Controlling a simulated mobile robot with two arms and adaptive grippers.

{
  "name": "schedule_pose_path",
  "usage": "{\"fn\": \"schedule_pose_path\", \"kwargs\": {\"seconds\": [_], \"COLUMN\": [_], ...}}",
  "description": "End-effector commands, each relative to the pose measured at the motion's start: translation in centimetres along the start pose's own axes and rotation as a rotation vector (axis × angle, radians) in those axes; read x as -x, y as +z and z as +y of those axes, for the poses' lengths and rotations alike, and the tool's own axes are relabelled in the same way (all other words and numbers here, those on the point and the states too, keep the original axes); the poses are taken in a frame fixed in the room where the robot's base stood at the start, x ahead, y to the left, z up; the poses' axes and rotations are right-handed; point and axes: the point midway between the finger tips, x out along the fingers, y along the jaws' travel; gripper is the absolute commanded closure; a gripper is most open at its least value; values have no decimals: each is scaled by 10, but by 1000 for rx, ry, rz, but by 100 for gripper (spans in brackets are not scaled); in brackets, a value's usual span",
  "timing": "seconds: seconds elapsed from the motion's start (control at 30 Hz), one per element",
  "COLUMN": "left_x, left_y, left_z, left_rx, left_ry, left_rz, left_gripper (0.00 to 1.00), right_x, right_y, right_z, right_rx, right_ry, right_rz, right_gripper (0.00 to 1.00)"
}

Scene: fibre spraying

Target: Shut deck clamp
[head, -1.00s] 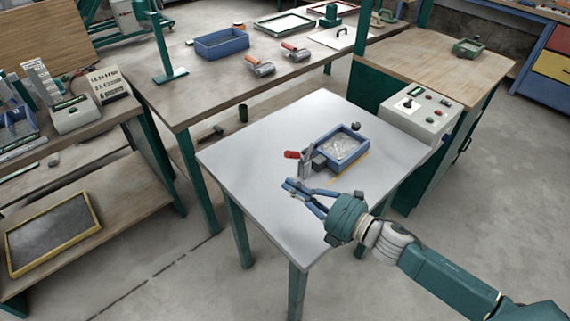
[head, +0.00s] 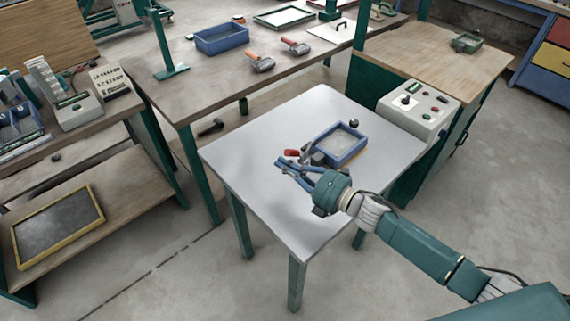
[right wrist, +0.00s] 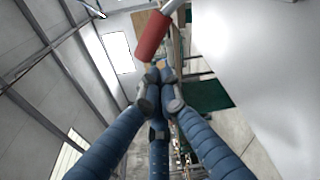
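The deck clamp has a red handle (head: 291,152) and grey metal parts. It sits at the left side of a small blue-framed deck (head: 353,155) on the pale table. My right gripper (head: 280,163) is just in front of the clamp, its blue fingers pointing left in the head view. In the right wrist view the fingertips (right wrist: 158,68) meet with nothing seen between them. The red handle (right wrist: 151,36) shows beyond the tips, not held; whether anything touches it is unclear. The gripper partly hides the clamp's base. My left gripper is out of view.
The pale table (head: 250,150) is clear on its left. A control box (head: 418,108) with buttons stands right of the deck. A small dark knob (head: 353,123) is behind the deck. Rollers (head: 260,62) and a blue bin (head: 221,40) lie on the back bench.

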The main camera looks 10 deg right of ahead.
Motion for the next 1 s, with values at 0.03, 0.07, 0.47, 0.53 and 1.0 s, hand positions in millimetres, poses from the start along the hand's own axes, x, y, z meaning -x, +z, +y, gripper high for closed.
{"fn": "schedule_pose_path", "kwargs": {"seconds": [0.03, 0.07, 0.47, 0.53, 1.0], "left_x": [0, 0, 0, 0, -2], "left_y": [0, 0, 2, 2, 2], "left_z": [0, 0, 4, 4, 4], "left_rx": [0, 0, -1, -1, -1], "left_ry": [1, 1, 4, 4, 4], "left_rz": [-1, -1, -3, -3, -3], "left_gripper": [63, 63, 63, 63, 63], "right_x": [0, 0, 1, 1, 4], "right_y": [0, 0, 6, 8, 24], "right_z": [0, 0, 5, 5, 12], "right_rx": [-1, -2, -67, -76, -216], "right_ry": [0, 0, 12, 14, 38], "right_rz": [0, 0, 0, 0, -2], "right_gripper": [100, 100, 100, 100, 100]}}
